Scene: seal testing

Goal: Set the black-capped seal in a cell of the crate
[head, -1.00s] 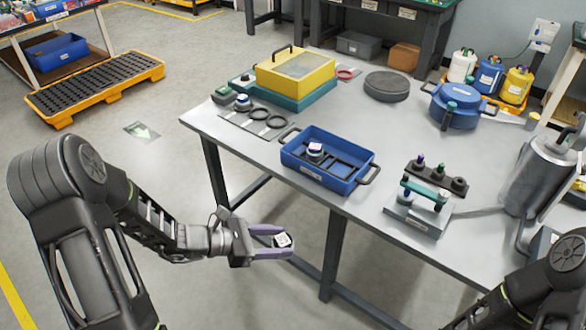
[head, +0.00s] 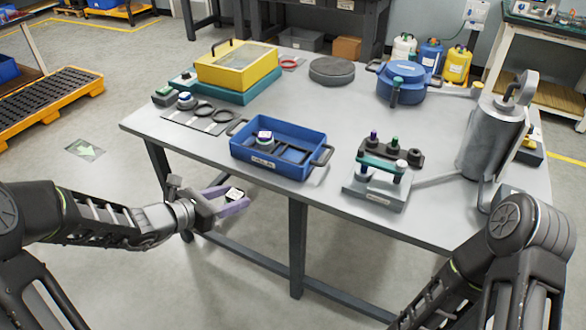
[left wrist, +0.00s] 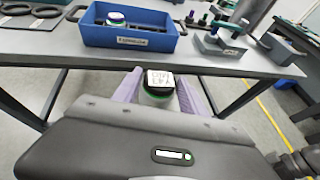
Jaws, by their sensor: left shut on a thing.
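My left gripper (head: 228,203) is shut on the black-capped seal (head: 235,194), holding it in the air in front of the table, below the tabletop. In the left wrist view the seal (left wrist: 159,82) shows a white label with writing on its dark cap and a green band below. The blue crate (head: 278,163) stands near the table's front edge, above and right of the gripper in the head view, with dark dividers inside. Another seal (head: 265,138), with a purple and white top, stands in it; other cells look empty. My right gripper is out of view.
The table's front edge (left wrist: 215,66) lies between the held seal and the crate. A stand with several small parts (head: 376,187) is right of the crate. Dark rings (head: 212,112) and another seal (head: 185,101) lie left. A metal cylinder (head: 490,135) stands right.

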